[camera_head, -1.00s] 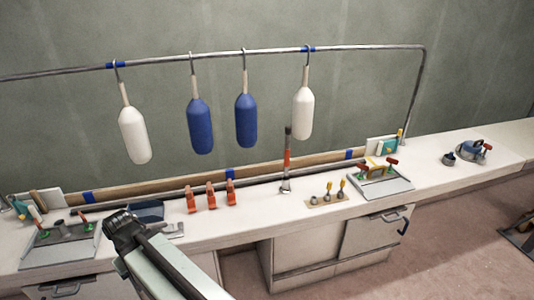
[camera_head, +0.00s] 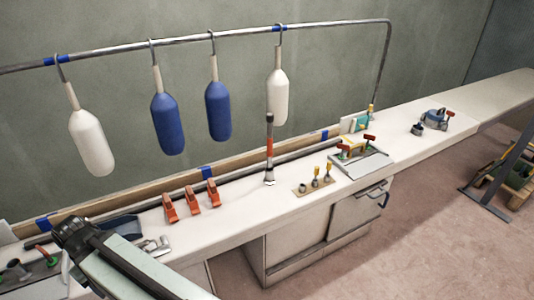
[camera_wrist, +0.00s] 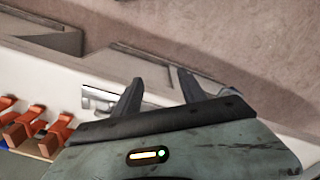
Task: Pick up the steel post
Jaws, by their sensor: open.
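A short silver metal piece (camera_head: 155,246) lies on the white counter just right of my gripper in the head view. An upright dark rod with an orange-red band (camera_head: 269,150) and a silver foot stands farther right on the counter. I cannot tell for sure which of these is the steel post. My gripper (camera_wrist: 158,88) is open and empty, with bare counter edge and a cabinet showing between its fingers. In the head view, my arm partly hides the counter.
Several orange clamps (camera_head: 192,201) stand beside the silver piece. Above hangs a metal rail (camera_head: 200,40) with white and blue fenders (camera_head: 169,124). A small wooden tool holder (camera_head: 313,187) and a grey tray (camera_head: 362,166) are farther right. Bare counter (camera_head: 235,214) lies between.

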